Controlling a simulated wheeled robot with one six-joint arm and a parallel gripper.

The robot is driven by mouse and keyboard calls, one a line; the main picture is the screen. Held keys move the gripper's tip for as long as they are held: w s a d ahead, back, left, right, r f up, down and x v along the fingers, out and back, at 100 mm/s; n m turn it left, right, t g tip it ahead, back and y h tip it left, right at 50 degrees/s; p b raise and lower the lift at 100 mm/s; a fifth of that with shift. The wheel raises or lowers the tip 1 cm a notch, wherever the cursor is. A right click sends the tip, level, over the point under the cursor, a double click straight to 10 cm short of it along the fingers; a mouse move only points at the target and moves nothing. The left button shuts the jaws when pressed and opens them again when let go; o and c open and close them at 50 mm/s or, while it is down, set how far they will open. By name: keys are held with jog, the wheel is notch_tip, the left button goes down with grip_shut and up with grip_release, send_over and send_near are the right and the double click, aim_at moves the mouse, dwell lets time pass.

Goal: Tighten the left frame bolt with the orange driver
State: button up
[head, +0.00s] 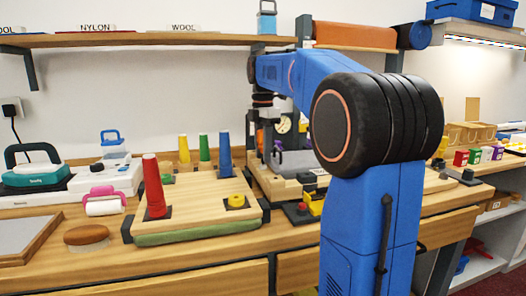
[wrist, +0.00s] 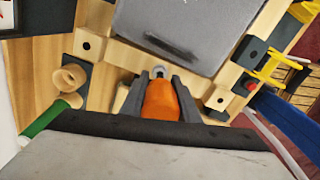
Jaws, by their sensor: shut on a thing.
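My gripper (wrist: 160,82) is shut on the orange driver (wrist: 161,102) in the wrist view, with a dark finger on each side of its orange handle. A grey metal part shows just beyond the handle, at the edge of a grey panel (wrist: 178,28). I cannot tell which bolt is the left one, or whether the driver touches one. In the head view my wrist hangs over the frame (head: 265,182), and my arm hides much of that area.
A pink roller (head: 103,201) lies farther left. A shelf (head: 150,39) runs above the counter.

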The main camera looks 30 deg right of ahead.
jog(key=shift+f, duration=0.75)
dwell(1.2)
dwell(0.4)
jog(key=m, duration=0.3)
jog(key=shift+m, duration=0.3)
jog(key=m, duration=0.7)
jog(key=shift+m, duration=0.4)
jog(key=m, duration=0.3)
jog(key=shift+m, duration=0.3)
jog(key=o, duration=0.7)
jog(key=shift+o, duration=0.2)
